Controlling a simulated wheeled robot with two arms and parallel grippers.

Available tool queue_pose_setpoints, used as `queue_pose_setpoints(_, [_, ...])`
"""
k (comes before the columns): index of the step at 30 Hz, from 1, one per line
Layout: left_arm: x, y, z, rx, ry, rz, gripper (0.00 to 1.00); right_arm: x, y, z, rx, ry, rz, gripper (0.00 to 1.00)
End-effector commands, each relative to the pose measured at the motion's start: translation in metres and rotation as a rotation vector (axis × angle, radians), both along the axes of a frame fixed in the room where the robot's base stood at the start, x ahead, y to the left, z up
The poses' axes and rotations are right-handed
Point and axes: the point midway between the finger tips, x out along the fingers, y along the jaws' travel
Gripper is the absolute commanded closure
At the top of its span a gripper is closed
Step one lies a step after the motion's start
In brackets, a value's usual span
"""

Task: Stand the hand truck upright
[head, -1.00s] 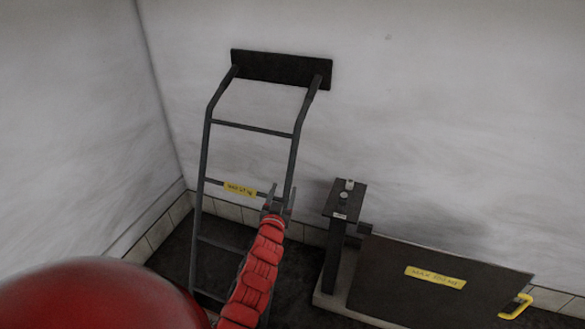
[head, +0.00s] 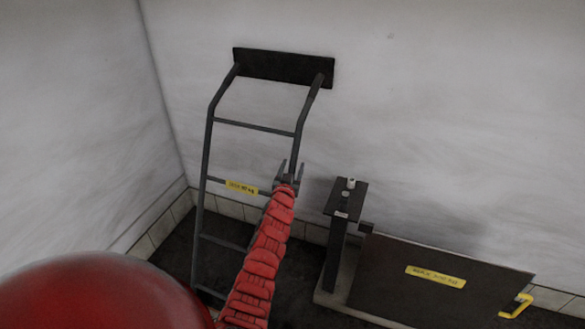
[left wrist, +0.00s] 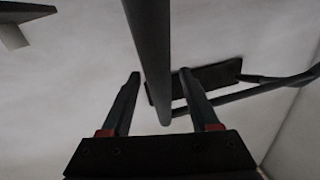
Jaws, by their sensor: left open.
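The hand truck (head: 208,150) is a dark grey tubular frame with crossbars and a yellow label, standing in the corner. A black plate (head: 283,67) is at its top, against or close to the back wall. My left gripper (head: 289,168) is open at the frame's right rail, around mid-height. In the left wrist view, a dark bar (left wrist: 150,55) of the hand truck runs between the two spread fingers (left wrist: 157,95). Whether the fingers touch it cannot be told. The truck's lower end is partly hidden by my arm and the red dome. My right gripper is not in view.
A platform scale with a dark post (head: 338,240) stands right of the hand truck. Walls close off the left and back. Little floor shows.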

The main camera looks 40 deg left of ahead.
Motion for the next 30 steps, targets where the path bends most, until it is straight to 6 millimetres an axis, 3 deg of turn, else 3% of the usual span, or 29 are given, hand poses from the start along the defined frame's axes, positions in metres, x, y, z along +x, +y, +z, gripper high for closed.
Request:
queue_pose_setpoints(6, [0.0000,-0.0001,0.0000,0.000,0.000,0.000,0.40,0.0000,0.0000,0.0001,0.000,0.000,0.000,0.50])
queue_pose_setpoints(16, [0.0000,-0.0001,0.0001,-0.001,0.000,0.000,0.99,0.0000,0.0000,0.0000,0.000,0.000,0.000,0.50])
queue_pose_setpoints(30, [0.0000,-0.0001,0.0002,-0.001,-0.001,0.000,1.00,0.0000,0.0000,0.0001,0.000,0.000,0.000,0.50])
